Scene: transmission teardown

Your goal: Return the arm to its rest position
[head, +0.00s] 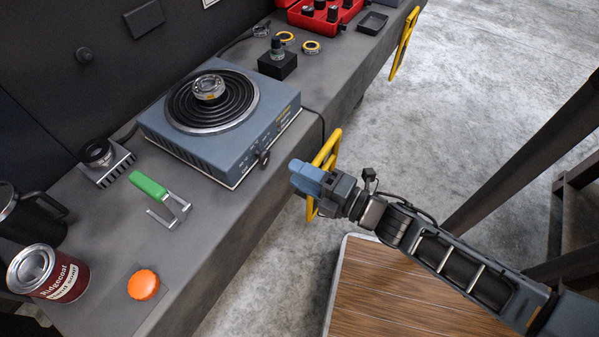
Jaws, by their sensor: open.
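My gripper (308,177), with blue fingers, is at the end of my arm near the middle of the head view. It shows over the front edge of the grey bench, in front of a yellow handle (327,152) on the bench's side. The gripper is open and I see nothing held in it. The arm stretches from the lower right up to the gripper. Whether the gripper touches the yellow handle cannot be told from this angle.
On the grey bench (198,235) stand a blue hot plate (200,151) with a metal ring on its coil, a green-handled tool (150,187), an orange cap (143,284) and a red can (50,275). A wooden-topped surface (400,305) lies below my arm. Concrete floor (470,100) is open at upper right.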

